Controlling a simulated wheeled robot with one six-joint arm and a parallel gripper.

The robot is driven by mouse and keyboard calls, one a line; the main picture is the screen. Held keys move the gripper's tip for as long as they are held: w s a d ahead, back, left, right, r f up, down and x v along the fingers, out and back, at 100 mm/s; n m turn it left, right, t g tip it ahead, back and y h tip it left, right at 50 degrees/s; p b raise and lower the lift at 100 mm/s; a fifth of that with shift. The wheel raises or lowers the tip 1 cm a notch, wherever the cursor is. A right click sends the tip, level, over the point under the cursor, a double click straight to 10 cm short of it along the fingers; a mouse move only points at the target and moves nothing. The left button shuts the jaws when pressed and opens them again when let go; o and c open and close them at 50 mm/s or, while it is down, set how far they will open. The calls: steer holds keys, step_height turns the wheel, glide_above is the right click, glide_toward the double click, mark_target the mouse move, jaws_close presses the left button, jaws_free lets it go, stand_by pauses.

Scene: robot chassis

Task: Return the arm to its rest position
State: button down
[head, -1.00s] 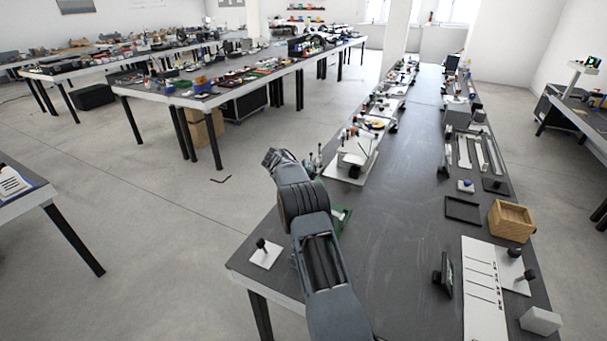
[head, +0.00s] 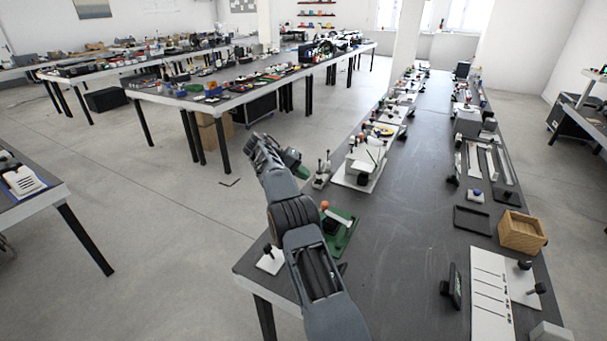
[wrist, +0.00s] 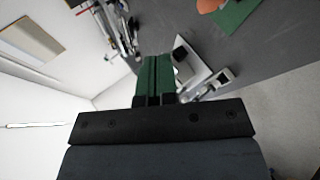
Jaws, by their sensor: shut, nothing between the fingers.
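My arm reaches up from the bottom middle of the head view, over the near left corner of the long dark table (head: 400,240). My gripper shows in the wrist view (wrist: 155,75), where its two green fingers lie together with nothing between them. In the head view the green fingertips (head: 296,165) show partly behind the wrist, left of the small grey fixtures. The gripper appears raised and apart from the things on the table.
A green board (head: 345,240) with an orange-topped part lies right of my arm. A white fixture (head: 360,165) stands beyond it. A wooden box (head: 522,232), a black tray (head: 472,220) and a white panel (head: 490,285) lie at the right. The table's middle is mostly clear.

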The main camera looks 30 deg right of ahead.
stand_by(0.4)
steer(key=a+f+n+t+y, duration=0.25)
steer(key=a+f+n, duration=0.2)
steer(key=f, duration=0.35)
steer(key=s+a+r+t+y, duration=0.2)
steer(key=s+a, duration=0.4)
steer(key=s, duration=0.4)
steer(key=s+a+r+n+t+y, duration=0.1)
steer(key=s+a+r, duration=0.4)
steer(key=s, duration=0.6)
steer(key=s+a+r+n+t+y, duration=0.1)
steer(key=s+a+r+t+y, duration=0.2)
steer(key=s+a, duration=0.3)
steer(key=s+y, duration=0.1)
steer(key=s, duration=0.3)
steer(key=shift+s+a+r, duration=0.35)
steer(key=shift+r, duration=0.05)
steer(key=shift+a+t, duration=0.15)
steer(key=shift+t, duration=0.1)
